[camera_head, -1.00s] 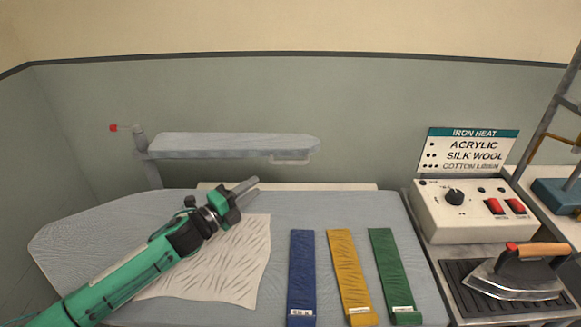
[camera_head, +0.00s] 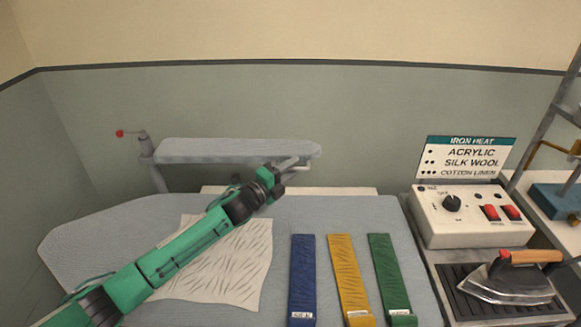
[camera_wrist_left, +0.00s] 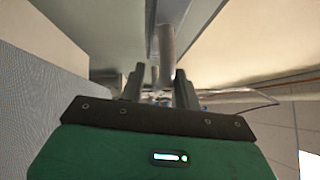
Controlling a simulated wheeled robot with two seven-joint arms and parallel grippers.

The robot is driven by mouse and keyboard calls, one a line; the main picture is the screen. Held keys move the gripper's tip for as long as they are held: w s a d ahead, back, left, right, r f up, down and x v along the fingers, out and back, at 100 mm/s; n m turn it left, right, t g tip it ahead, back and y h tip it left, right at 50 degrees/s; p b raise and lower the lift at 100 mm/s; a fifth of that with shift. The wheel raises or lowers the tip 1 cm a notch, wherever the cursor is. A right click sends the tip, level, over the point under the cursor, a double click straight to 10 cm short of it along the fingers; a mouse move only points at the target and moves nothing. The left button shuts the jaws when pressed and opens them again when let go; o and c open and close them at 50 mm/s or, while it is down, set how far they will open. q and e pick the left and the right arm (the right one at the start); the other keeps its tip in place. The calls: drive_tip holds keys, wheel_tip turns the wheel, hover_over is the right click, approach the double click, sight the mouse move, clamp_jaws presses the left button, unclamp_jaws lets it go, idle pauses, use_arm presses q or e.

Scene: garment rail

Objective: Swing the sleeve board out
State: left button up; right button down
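The sleeve board (camera_head: 220,150) is a narrow grey padded board on a post (camera_head: 150,165) at the back left. It lies along the back, above the main ironing board (camera_head: 110,230), with its rounded end to the right. My left gripper (camera_head: 291,166) is at the front edge of that right end, where the pale handle was visible earlier; the gripper now partly hides it. In the left wrist view the two fingers (camera_wrist_left: 160,85) stand apart, with a grey bar (camera_wrist_left: 167,50) ahead between their tips. Contact with the bar cannot be told. My right gripper is out of view.
A red-knobbed lever (camera_head: 122,133) sticks out left of the post. A creased cloth (camera_head: 225,265) and blue (camera_head: 302,275), yellow (camera_head: 347,270) and green (camera_head: 388,270) strips lie on the main board. An iron (camera_head: 510,280) and control box (camera_head: 470,215) stand at the right.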

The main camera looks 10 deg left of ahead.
use_arm(q)
clamp_jaws()
drive_tip(key=shift+s, duration=0.1)
